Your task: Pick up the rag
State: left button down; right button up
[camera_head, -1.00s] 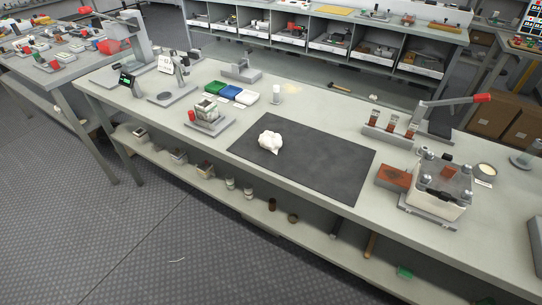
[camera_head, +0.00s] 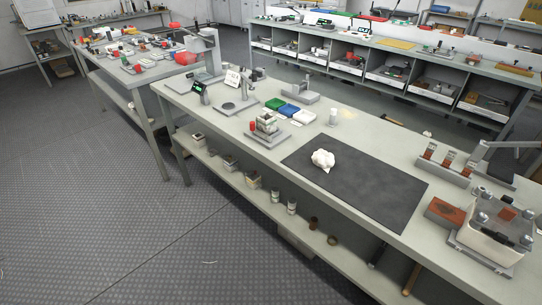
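A crumpled white rag (camera_head: 323,160) lies on the dark grey mat (camera_head: 372,196), near the mat's upper left part. The mat lies flat on the long grey workbench (camera_head: 268,160). Neither of my grippers shows in the head view, and nothing touches the rag.
Left of the mat stands a small fixture (camera_head: 267,127) with a red part. Green, blue and white boxes (camera_head: 289,111) and a white cylinder (camera_head: 333,117) are behind. To the right are a brick-red block (camera_head: 446,212) and a clamped box (camera_head: 494,235). The rest of the mat is bare.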

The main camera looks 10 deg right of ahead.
aim_at(323, 159)
jog(key=u, duration=0.75)
jog(key=i, duration=1.35)
jog(key=z, duration=1.4)
